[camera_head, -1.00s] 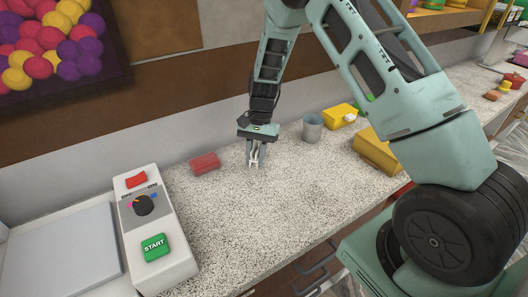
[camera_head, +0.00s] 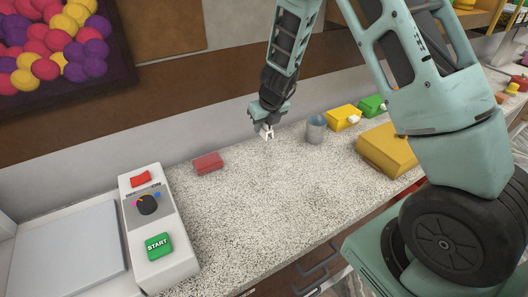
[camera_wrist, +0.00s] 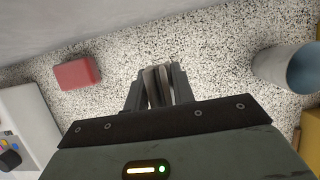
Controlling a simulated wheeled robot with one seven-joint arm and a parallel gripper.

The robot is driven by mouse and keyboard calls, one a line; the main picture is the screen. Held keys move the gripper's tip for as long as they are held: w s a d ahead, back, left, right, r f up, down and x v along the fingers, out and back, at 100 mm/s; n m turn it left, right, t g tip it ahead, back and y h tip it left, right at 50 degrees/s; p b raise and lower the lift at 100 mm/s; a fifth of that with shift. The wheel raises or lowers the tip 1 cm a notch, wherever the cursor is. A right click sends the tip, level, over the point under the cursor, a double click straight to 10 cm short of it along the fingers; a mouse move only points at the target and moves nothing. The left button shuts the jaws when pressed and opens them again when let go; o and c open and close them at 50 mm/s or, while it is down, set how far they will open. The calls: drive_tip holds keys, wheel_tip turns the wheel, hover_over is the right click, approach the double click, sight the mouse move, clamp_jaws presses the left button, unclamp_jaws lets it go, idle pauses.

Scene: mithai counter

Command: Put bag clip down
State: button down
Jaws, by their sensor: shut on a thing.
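The bag clip (camera_head: 266,131) is a small pale piece between the fingers of my gripper (camera_head: 264,127), in the head view near the back wall. In the wrist view the fingers of my gripper (camera_wrist: 157,85) are closed on the clip (camera_wrist: 158,82), which is largely hidden between them. The clip is over the speckled counter (camera_head: 250,195); I cannot tell whether it touches the surface.
A red block (camera_head: 208,163) lies to the left of my gripper and a grey cup (camera_head: 315,129) stands to the right. Yellow boxes (camera_head: 386,149) sit further right. A control box (camera_head: 157,235) with a green START button is at the left. The counter's middle is clear.

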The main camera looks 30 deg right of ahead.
sight(261, 151)
wheel_tip(261, 151, down, 8)
drive_tip(key=shift+f+b, duration=0.2)
drive_tip(key=shift+b, duration=1.05)
drive_tip(key=shift+f, duration=0.2)
drive_tip(key=c, duration=1.2)
unclamp_jaws()
drive_tip(key=shift+r, duration=0.1)
drive_tip(key=shift+o, duration=0.2)
drive_tip(key=shift+r, duration=0.1)
